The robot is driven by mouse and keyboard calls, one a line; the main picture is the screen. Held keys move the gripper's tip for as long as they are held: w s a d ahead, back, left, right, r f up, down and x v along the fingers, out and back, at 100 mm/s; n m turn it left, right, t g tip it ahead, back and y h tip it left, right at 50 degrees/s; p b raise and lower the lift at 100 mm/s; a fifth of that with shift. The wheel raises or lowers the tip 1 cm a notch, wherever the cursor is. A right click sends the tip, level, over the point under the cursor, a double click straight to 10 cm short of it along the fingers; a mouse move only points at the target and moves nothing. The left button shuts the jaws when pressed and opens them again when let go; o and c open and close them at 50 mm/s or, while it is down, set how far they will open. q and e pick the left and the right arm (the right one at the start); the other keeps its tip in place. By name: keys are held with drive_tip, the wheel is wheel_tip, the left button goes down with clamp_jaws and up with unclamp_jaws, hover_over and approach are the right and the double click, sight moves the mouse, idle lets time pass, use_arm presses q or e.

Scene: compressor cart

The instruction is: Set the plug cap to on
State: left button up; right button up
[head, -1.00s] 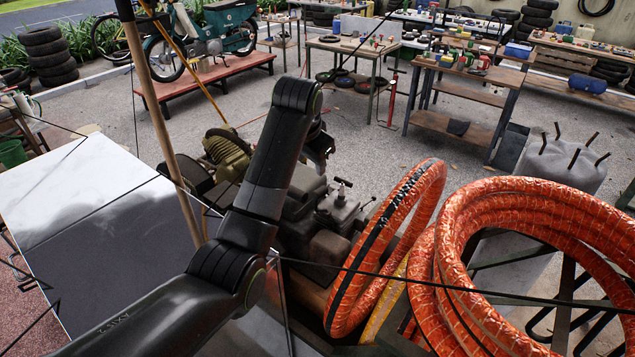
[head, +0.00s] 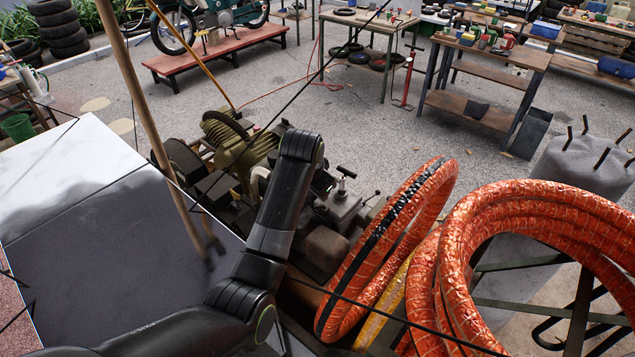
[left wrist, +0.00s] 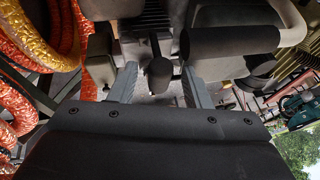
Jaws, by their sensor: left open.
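The compressor cart's engine (head: 325,245) stands behind my left arm in the head view, partly covered by it. A small T-shaped fitting (head: 344,176) rises from the engine top. My left gripper (left wrist: 160,84) shows in the left wrist view with its two grey fingers apart. A short dark rounded cap (left wrist: 160,72) appears between the fingers, with a visible gap on both sides. I cannot tell for sure that it is the plug cap, nor its on or off setting. In the head view my left gripper is hidden behind the arm. My right gripper is not in view.
Orange hose coils (head: 385,245) stand close to the right of the engine, also in the left wrist view (left wrist: 35,30). A wooden pole (head: 150,110) and a dark panel (head: 120,250) are on the left. The olive compressor pump (head: 228,140) stands behind.

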use_arm(q)
drive_tip(key=shift+s, duration=0.1)
drive_tip(key=shift+a+r, duration=0.1)
drive_tip(key=shift+c, duration=0.8)
clamp_jaws()
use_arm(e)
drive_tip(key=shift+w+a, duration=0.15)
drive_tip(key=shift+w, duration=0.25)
use_arm(q)
drive_tip(key=shift+w+d+r+g+y, duration=0.2)
drive_tip(key=shift+w+d+g+y, duration=0.15)
drive_tip(key=shift+w+d+g, duration=0.15)
drive_tip(key=shift+w+d+r+g+y, duration=0.15)
drive_tip(key=shift+w+d+g+y, duration=0.1)
drive_tip(key=shift+w+g+y, duration=0.25)
drive_tip(key=shift+w+d+g+y+b, duration=0.35)
drive_tip(key=shift+w+d+g+b, duration=0.2)
drive_tip(key=shift+g+b, duration=0.3)
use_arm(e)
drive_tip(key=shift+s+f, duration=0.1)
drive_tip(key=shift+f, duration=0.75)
